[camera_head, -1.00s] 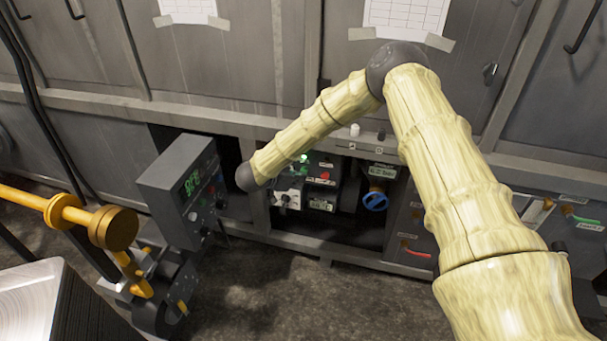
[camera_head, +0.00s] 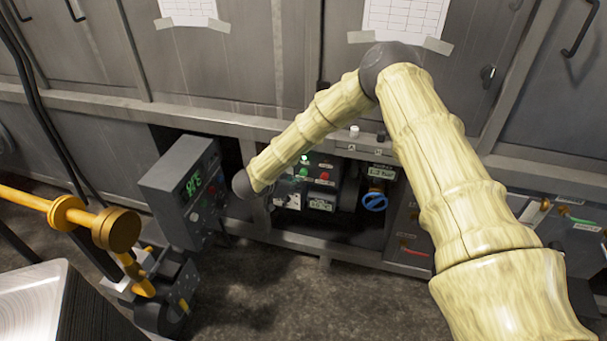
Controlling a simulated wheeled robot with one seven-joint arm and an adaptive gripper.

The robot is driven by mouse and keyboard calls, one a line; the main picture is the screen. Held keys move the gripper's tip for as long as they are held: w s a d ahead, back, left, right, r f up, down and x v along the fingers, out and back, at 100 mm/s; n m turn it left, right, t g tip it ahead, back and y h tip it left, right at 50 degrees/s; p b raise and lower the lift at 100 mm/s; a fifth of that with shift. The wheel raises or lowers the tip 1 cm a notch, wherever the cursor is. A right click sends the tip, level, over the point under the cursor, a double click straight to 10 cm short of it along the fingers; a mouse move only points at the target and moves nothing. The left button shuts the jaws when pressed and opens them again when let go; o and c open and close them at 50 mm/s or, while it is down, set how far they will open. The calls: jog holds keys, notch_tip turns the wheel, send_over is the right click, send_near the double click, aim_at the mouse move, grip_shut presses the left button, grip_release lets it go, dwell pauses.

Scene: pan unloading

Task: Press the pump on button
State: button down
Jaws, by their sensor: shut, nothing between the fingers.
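A control panel (camera_head: 319,187) sits in the recess below the long ledge. It carries a lit green button (camera_head: 304,158), a second green button (camera_head: 303,172), a red button (camera_head: 324,176) and a small display. Its labels are too small to read, so I cannot tell which button is pump on. My arm reaches down from the right, and its dark wrist joint (camera_head: 243,185) is left of this panel. My gripper is hidden behind the wrist and forearm, so I see no contact with any button.
A grey box (camera_head: 180,187) with a green display and several knobs stands close left of my wrist. A blue valve wheel (camera_head: 374,201) is right of the panel. A yellow pipe (camera_head: 117,229) and a metal block (camera_head: 35,300) are at the lower left.

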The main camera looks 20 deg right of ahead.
jog(key=s+a+p, duration=0.2)
jog(key=s, duration=0.1)
jog(key=shift+s+a, duration=0.25)
jog(key=shift+s, duration=0.05)
dwell(0.8)
jog(key=s+f+n+y, duration=0.3)
jog(key=s+f+n, duration=0.15)
jog(key=s, duration=0.65)
jog(key=s+f+n+y, duration=0.3)
jog(key=s+f, duration=0.2)
jog(key=s, duration=0.6)
jog(key=s+f+n+y, duration=0.3)
jog(key=s+f, duration=0.2)
jog(key=s, duration=0.6)
jog(key=s+d+r+n+g, duration=0.2)
jog(key=s+g, duration=0.3)
jog(key=s, duration=0.9)
notch_tip(320, 180, up, 13)
jog(key=p, duration=1.3)
jog(key=shift+r+y, duration=0.15)
jog(key=shift+y, duration=0.25)
